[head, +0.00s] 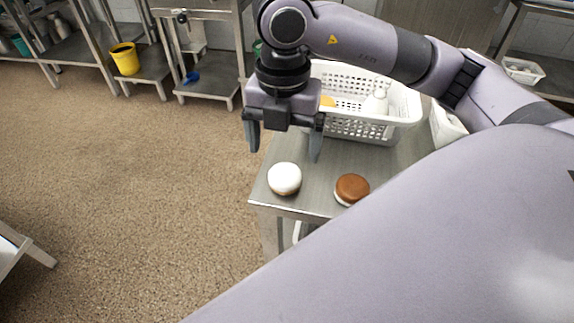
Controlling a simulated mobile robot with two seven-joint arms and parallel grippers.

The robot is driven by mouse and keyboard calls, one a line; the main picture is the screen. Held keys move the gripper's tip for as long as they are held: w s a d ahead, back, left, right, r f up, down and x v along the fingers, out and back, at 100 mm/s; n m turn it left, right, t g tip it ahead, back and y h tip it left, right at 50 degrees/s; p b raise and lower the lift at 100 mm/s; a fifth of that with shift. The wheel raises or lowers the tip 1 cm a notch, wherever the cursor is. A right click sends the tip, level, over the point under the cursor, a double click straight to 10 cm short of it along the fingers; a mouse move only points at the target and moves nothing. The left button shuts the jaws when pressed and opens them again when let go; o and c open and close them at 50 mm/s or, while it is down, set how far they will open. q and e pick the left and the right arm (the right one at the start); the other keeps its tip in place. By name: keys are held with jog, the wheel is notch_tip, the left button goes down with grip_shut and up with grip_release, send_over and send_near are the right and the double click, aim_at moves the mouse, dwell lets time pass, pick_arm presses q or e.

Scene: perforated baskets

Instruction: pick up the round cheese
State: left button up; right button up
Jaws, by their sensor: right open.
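Two small round items sit on the steel table (325,161). One is white-topped with a brown underside (284,177) near the table's left corner. The other is brown-topped with a white lower edge (352,187), to its right. I cannot tell for sure which is the round cheese. My right gripper (284,153) is open and empty, its fingers pointing down, above the table. It shows just behind the white-topped item in the picture, apart from it. My left gripper is not in view.
A white perforated basket (358,129) stands at the back of the table, behind my right gripper; it holds a yellow-orange item (327,101) and a whitish one. My right arm covers the right side. Open floor lies left.

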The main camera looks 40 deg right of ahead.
aim_at(285, 173)
notch_tip(285, 173, down, 6)
jog(key=shift+s+f, duration=0.15)
jog(key=shift+f, duration=0.05)
jog(key=c, duration=1.3)
jog(key=shift+o, duration=0.2)
jog(key=shift+r, duration=0.1)
